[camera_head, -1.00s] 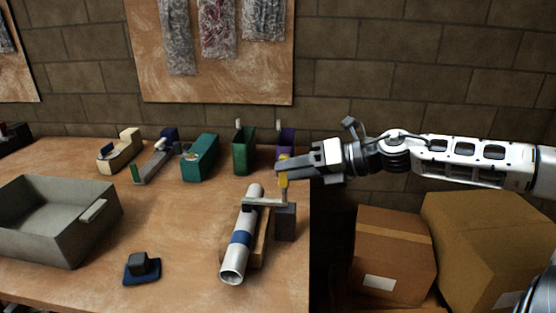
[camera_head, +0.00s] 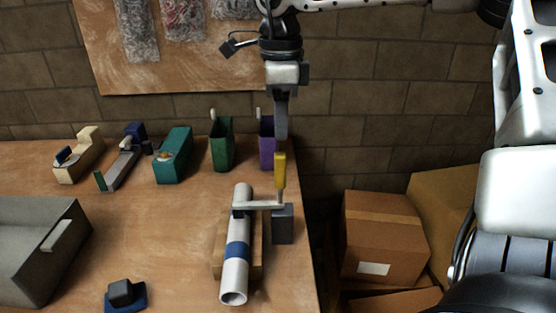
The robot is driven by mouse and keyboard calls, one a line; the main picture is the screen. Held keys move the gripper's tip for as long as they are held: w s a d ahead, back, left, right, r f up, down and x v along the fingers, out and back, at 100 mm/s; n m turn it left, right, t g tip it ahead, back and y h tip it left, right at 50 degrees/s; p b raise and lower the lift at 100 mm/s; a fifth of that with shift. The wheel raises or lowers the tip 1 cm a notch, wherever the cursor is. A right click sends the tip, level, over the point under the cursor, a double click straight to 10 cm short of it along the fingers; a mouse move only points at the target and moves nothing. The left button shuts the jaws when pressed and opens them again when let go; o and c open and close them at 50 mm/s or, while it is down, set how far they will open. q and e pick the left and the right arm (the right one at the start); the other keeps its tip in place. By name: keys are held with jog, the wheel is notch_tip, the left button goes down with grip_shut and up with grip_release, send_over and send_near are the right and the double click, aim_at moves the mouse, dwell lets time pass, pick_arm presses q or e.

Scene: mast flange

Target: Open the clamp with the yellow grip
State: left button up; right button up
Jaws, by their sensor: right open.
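The clamp (camera_head: 283,225) has a dark block at the table's right edge and a light bar lying across a white pipe (camera_head: 241,212) with a blue band. Its yellow grip (camera_head: 280,171) stands upright above the block. My right gripper (camera_head: 281,138) points down with its fingertips just above the top of the grip in the picture. I see it edge-on, so its opening does not show clearly. It is open, with nothing seen between its fingers. My left gripper is not in view.
Behind the clamp stand a purple holder (camera_head: 267,143), a green holder (camera_head: 221,150) and a teal device (camera_head: 174,158). A grey bin (camera_head: 62,270) is at left, a small dark block (camera_head: 120,292) in front. Cardboard boxes (camera_head: 380,238) stand right of the table.

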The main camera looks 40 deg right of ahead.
aim_at(280, 153)
notch_tip(280, 153, down, 10)
jog(key=shift+r+p, duration=0.1)
jog(key=shift+p, duration=0.25)
jog(key=shift+c, duration=0.3)
grip_shut()
